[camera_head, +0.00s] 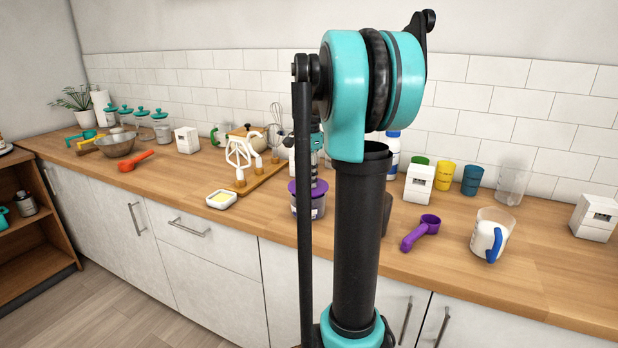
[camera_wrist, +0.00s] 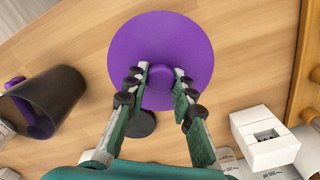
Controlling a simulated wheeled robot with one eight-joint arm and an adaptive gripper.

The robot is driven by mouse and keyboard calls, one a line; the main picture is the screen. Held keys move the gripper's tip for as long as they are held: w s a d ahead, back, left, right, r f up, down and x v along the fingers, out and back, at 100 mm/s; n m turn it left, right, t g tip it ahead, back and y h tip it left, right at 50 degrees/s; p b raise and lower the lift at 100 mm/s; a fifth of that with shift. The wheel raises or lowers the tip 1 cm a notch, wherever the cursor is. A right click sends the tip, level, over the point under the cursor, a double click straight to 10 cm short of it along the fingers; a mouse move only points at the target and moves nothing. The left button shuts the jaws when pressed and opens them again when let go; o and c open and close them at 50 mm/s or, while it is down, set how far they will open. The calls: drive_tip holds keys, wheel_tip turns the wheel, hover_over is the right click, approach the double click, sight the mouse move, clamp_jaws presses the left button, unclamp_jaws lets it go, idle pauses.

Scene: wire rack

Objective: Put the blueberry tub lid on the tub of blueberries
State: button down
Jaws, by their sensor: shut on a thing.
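The purple round lid (camera_wrist: 198,45) with a small knob fills the upper middle of the wrist view. My gripper (camera_wrist: 168,78) has its two fingers closed on either side of the knob. In the head view the lid (camera_head: 296,187) sits level at the top of the tub of blueberries (camera_head: 318,209), which stands on the counter. I cannot tell whether the lid rests on the rim or hovers just above it. My gripper (camera_head: 315,170) points down over it, partly hidden by my arm. The tub is hidden under the lid in the wrist view.
A dark cup (camera_wrist: 58,92) stands left of the lid in the wrist view, and a white box (camera_wrist: 262,138) lies to the right. In the head view a butter dish (camera_head: 221,199) is left of the tub, and a purple scoop (camera_head: 421,232) and measuring jug (camera_head: 490,236) are right.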

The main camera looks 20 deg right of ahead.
drive_tip(key=shift+f, duration=0.7)
idle(1.6)
drive_tip(key=c, duration=1.2)
unclamp_jaws()
drive_tip(key=shift+o, duration=0.5)
drive_tip(key=shift+o, duration=1.1)
drive_tip(key=shift+r, duration=3.5)
